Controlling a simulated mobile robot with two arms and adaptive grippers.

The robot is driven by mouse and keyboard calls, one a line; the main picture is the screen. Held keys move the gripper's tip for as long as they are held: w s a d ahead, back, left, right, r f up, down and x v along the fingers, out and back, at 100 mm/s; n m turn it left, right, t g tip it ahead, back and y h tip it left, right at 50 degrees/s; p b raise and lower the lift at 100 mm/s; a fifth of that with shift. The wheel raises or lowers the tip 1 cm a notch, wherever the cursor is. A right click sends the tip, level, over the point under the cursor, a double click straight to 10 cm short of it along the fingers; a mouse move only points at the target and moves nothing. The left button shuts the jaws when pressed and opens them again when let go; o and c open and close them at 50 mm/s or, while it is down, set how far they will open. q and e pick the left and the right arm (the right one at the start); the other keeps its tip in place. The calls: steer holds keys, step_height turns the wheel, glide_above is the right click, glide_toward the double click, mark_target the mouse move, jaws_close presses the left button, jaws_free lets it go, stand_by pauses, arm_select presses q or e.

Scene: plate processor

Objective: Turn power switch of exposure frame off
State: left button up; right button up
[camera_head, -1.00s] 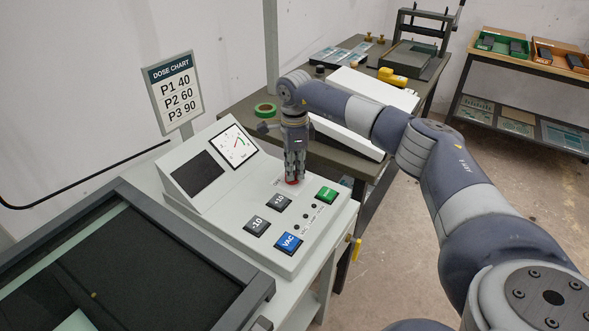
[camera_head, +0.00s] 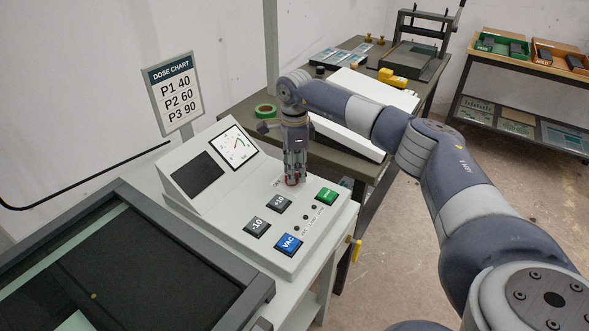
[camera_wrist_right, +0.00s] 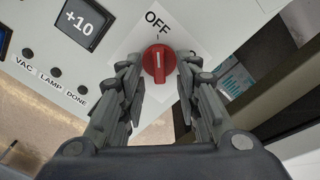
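The power switch is a red round knob (camera_wrist_right: 158,65) with a white line on it, on a pale square plate marked OFF. Its white line stands upright in the right wrist view, in line with the mark under OFF. In the head view the knob (camera_head: 291,181) is mostly hidden by my right gripper (camera_head: 294,178), which points down over the panel of the exposure frame (camera_head: 262,262). In the right wrist view the two fingers (camera_wrist_right: 160,80) stand apart on either side of the knob, with narrow gaps showing. My left gripper is not in view.
A green button (camera_head: 326,195), a blue VAC button (camera_head: 288,243) and the +10 (camera_head: 279,203) and -10 (camera_head: 257,227) buttons lie near the knob. The dose chart (camera_head: 173,92) stands behind. A dark table (camera_head: 232,115) with green tape (camera_head: 265,110) is beyond.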

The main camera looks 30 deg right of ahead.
step_height(320, 180, up, 12)
steer(key=shift+f, duration=0.15)
stand_by(0.6)
